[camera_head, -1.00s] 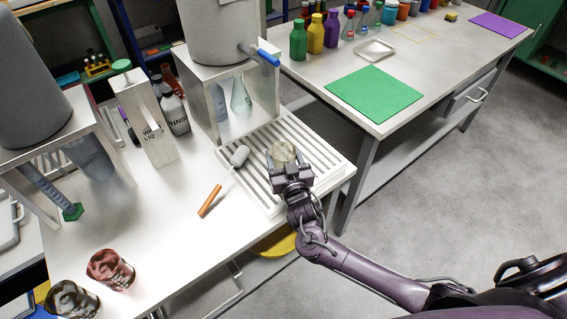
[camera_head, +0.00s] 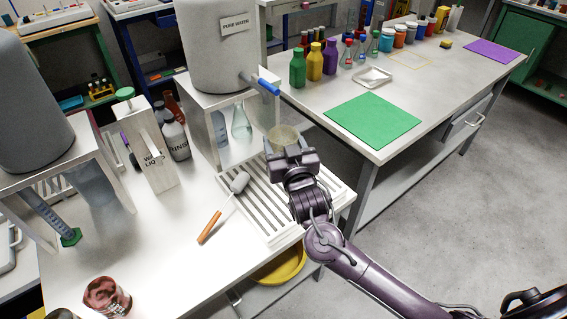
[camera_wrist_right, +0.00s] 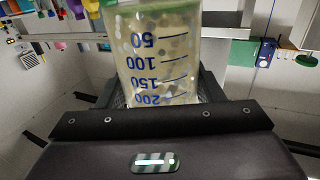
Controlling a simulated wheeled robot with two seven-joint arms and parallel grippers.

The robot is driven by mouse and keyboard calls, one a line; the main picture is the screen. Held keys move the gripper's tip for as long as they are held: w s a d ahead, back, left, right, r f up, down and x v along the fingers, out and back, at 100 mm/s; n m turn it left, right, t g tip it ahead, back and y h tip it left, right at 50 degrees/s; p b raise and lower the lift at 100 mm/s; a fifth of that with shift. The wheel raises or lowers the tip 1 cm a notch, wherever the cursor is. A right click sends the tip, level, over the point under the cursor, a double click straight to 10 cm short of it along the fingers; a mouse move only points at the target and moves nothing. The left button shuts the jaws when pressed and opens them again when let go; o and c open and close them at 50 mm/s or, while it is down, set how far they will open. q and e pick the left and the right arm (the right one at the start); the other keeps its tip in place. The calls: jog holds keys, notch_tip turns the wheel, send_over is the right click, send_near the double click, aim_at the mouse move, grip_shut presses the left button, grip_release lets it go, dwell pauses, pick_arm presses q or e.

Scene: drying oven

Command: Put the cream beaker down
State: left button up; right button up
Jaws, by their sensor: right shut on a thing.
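The cream beaker (camera_head: 285,136) is held in my right gripper (camera_head: 290,152), above the far part of the white slatted rack (camera_head: 262,215). In the right wrist view the beaker (camera_wrist_right: 158,50) fills the upper middle. It is see-through with a cream tint and blue volume marks, which read upside down there. The right gripper (camera_wrist_right: 160,100) is shut around it; its fingers are mostly hidden behind the beaker and the gripper body. In the head view the beaker appears raised off the rack. My left gripper is in no view.
A brush with an orange handle (camera_head: 209,227) lies partly on the rack's left edge. The pure water tank (camera_head: 215,60) on its stand, with a blue tap, is behind. A red patterned beaker (camera_head: 107,295) stands front left. A green mat (camera_head: 372,106) lies on the right table.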

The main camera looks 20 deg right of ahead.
notch_tip(320, 180, up, 5)
jog(key=s+d+f, duration=0.1)
jog(key=s+f, duration=0.3)
jog(key=s, duration=0.6)
jog(key=s+f+y, duration=0.1)
jog(key=s+f, duration=0.2)
jog(key=s, duration=0.8)
jog(key=shift+s+d+f+n, duration=0.15)
jog(key=shift+d+f+n, duration=0.15)
jog(key=shift+d+f, duration=0.1)
